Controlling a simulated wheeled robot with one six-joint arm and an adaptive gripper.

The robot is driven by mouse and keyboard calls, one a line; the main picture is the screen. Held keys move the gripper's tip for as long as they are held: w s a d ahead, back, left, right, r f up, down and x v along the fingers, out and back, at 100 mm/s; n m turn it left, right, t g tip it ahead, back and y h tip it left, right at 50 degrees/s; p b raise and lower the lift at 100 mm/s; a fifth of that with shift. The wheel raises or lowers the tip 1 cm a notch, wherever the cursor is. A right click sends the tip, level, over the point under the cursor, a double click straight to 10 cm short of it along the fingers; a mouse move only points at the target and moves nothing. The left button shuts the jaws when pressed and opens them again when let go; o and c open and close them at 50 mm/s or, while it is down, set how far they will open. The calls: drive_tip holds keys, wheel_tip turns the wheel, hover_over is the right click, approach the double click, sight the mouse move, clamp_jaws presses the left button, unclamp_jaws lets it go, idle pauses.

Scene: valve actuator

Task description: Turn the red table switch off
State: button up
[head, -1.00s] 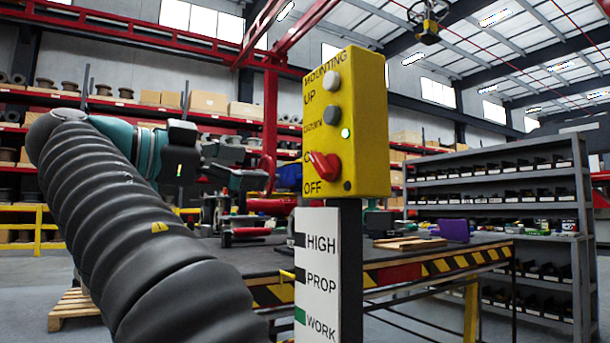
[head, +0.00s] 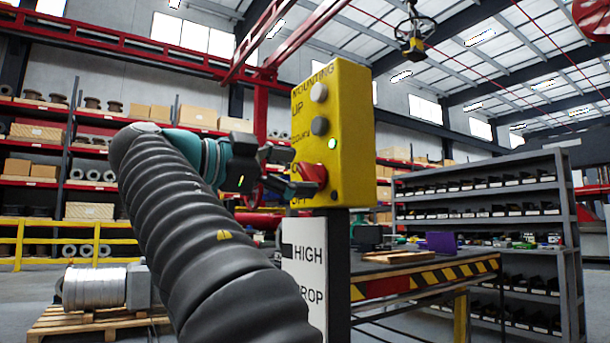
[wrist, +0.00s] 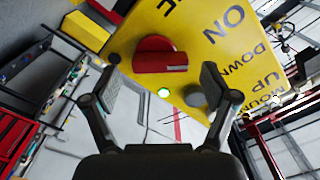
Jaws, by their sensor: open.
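The red switch (head: 313,173) is a rotary knob low on the yellow control box (head: 350,135), between the ON and OFF labels. A green light (head: 332,143) glows above it. My gripper (head: 288,172) is open just to the left of the knob and partly hides the labels. In the wrist view the knob (wrist: 160,58) shows ahead, between the two spread fingers (wrist: 161,86), with its bar lying across the picture. The green light (wrist: 163,93) is lit there too. I cannot tell whether a finger touches the knob.
Grey and white push buttons (head: 319,92) sit above the knob. A post with a white label plate (head: 305,275) holds the box. A workbench (head: 420,268) and a grey shelf (head: 485,200) stand behind to the right. A pallet (head: 85,325) lies at the lower left.

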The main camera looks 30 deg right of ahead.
drive_tip(key=shift+d, duration=1.05)
drive_tip(key=c, duration=1.2)
drive_tip(key=shift+o, duration=0.2)
